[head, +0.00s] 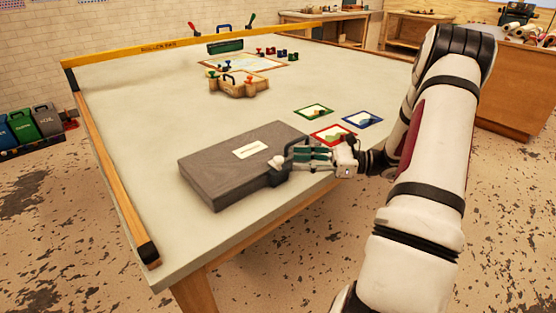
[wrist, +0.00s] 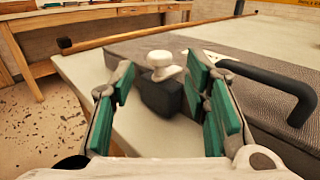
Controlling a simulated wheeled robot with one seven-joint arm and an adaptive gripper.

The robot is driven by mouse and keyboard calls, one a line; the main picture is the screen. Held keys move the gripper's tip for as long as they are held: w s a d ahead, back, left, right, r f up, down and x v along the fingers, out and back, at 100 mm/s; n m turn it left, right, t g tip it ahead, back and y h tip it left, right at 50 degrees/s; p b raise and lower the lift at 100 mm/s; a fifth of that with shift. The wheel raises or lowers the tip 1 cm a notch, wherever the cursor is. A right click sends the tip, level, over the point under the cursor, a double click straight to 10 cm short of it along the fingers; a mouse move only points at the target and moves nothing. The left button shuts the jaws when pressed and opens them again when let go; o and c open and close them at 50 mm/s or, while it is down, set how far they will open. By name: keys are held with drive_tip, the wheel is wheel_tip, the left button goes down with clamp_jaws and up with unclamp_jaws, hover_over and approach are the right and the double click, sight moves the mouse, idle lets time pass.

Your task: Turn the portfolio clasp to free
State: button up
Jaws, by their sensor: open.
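The grey portfolio case (head: 215,172) lies flat and closed near the front edge of the table, with a pale label (head: 250,149) on its lid. Its clasp has a white knob (wrist: 163,62) on a dark block (wrist: 160,94) at the case's near side; the knob also shows in the head view (head: 275,162). A black carry handle (wrist: 285,84) is to the right of the clasp. My gripper (wrist: 160,76) is open, with green-padded fingers on either side of the clasp. I cannot tell whether any pad touches the clasp.
Red-framed (head: 332,134), green-framed (head: 313,111) and blue-framed (head: 362,120) cards lie behind the case. A wooden block with clamps (head: 238,84) stands farther back. A yellow rail (head: 190,45) crosses the far table edge.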

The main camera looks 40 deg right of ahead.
sight(279, 158)
drive_tip(key=x, duration=0.6)
drive_tip(key=shift+w+a, duration=0.25)
clamp_jaws()
